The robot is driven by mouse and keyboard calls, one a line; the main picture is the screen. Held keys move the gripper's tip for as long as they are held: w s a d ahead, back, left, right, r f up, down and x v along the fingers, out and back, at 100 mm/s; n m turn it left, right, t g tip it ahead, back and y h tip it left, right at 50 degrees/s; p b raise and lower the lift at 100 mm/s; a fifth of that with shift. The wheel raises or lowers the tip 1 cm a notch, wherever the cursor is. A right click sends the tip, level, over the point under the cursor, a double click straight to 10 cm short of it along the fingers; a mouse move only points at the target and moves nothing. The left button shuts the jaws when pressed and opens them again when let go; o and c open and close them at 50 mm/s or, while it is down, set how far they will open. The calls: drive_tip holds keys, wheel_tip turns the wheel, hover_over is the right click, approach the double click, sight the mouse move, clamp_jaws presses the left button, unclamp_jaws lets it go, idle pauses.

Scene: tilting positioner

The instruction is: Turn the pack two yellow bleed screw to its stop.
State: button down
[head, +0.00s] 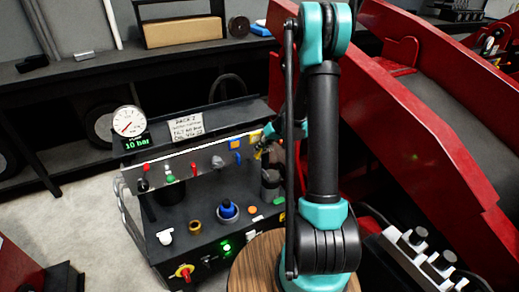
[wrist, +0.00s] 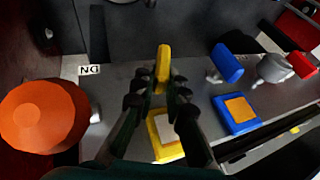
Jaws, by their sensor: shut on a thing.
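The yellow bleed screw (wrist: 163,62) shows in the wrist view as an upright yellow tab between my fingertips. My gripper (wrist: 160,82) is shut on it, a finger on each side. In the head view my gripper (head: 266,143) is at the right end of the pack's grey panel (head: 205,167), and my arm hides much of that end. The pack's sign (head: 186,127) reads PACK 2. A yellow plate with a pale square (wrist: 167,137) lies below the screw in the wrist view, partly behind my fingers.
A blue handle (wrist: 228,62) and a blue-framed orange plate (wrist: 238,112) are right of my fingers. A large orange knob (wrist: 42,116) is at left. The gauge (head: 128,121) reads 10 bar. A red machine frame (head: 430,115) stands close on the right.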

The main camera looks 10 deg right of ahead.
drive_tip(key=c, duration=1.5)
unclamp_jaws()
drive_tip(key=shift+c, duration=0.2)
drive_tip(key=v, duration=1.2)
